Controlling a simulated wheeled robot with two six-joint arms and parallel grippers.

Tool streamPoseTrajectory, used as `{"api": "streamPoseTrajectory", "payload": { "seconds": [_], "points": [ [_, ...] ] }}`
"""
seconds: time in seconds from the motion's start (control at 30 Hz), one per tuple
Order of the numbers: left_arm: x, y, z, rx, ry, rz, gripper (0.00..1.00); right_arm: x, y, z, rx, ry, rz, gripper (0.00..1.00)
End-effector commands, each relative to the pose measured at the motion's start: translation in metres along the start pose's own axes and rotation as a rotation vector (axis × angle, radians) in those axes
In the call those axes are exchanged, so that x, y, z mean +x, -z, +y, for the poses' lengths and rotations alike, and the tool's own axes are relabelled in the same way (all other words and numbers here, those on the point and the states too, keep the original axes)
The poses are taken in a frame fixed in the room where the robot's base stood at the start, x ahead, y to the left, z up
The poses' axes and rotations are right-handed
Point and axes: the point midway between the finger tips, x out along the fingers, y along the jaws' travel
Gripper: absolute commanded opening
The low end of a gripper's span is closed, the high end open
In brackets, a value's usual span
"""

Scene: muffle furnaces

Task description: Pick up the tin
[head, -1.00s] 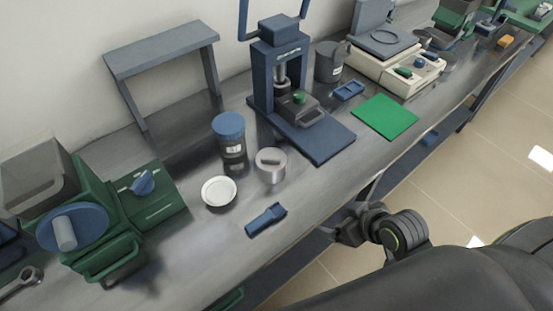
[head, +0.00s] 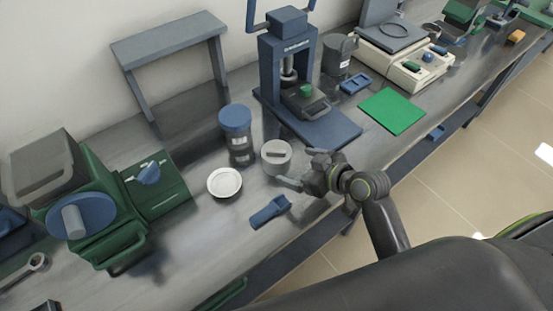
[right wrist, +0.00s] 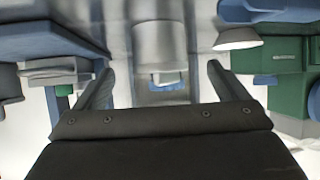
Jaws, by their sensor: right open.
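In the right wrist view a grey cylinder, apparently the tin (right wrist: 158,45), shows ahead, between the lines of the two open fingers (right wrist: 160,74). I see no contact. My left gripper is not in view.
The blue-lidded jar (head: 236,120) stands behind the tin. A white dish (head: 224,183) is at its left, and a blue tool (head: 270,212) lies in front. The blue press (head: 285,60) has its base (head: 335,132) behind my right gripper. A green furnace (head: 95,215) stands left.

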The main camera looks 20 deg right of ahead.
Motion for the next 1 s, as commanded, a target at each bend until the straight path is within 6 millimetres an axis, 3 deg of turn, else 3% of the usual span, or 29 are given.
{"api": "streamPoseTrajectory", "payload": {
  "seconds": [0.2,0.47,0.8,1.0],
  "points": [
    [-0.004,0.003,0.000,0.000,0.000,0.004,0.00,0.032,0.001,0.000,0.002,0.000,0.000,0.94],
    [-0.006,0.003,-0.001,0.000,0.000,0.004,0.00,0.045,0.001,0.000,0.000,0.000,-0.001,0.94],
    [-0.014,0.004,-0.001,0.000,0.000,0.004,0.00,0.084,0.002,0.002,0.001,0.000,-0.001,0.94],
    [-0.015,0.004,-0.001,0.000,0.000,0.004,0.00,0.092,0.001,0.002,0.001,-0.001,-0.002,0.94]
  ]
}}
